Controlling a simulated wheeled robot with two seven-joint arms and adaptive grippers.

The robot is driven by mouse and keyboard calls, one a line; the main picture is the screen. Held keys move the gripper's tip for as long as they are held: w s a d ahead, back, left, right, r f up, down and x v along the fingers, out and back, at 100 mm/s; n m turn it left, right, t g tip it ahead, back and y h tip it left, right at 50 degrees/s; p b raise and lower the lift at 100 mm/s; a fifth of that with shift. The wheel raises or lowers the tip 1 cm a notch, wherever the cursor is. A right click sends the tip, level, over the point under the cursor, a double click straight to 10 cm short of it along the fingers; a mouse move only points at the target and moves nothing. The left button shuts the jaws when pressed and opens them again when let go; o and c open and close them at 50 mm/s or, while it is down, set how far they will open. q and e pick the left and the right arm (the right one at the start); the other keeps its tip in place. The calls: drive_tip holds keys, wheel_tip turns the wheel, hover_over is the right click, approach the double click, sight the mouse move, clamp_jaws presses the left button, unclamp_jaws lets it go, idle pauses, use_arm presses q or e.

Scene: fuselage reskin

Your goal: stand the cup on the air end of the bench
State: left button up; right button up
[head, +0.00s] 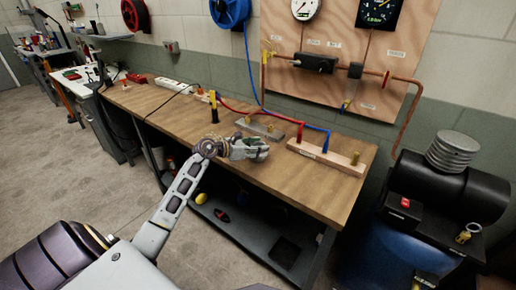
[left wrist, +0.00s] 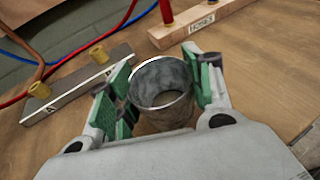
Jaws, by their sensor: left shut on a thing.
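A grey metal cup (left wrist: 162,88), open at the top, is between the green-padded fingers of my left gripper (left wrist: 160,94). The gripper is shut on it; the cup looks upright, with its rim up. In the head view my left gripper (head: 258,150) is over the front part of the wooden bench (head: 325,193), right of its middle, and mostly hides the cup. I cannot tell whether the cup's base touches the bench top. My right gripper is not in view.
A grey metal bar (head: 260,127) with brass fittings lies behind the gripper. A wooden block (head: 330,158) labelled HOSES holds red and blue hose ends to its right. A power strip (head: 178,86) lies farther left. A black tank (head: 440,185) stands beyond the bench's right end.

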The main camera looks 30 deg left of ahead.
use_arm(q)
drive_tip(key=shift+f, duration=0.15)
drive_tip(key=o, duration=1.1)
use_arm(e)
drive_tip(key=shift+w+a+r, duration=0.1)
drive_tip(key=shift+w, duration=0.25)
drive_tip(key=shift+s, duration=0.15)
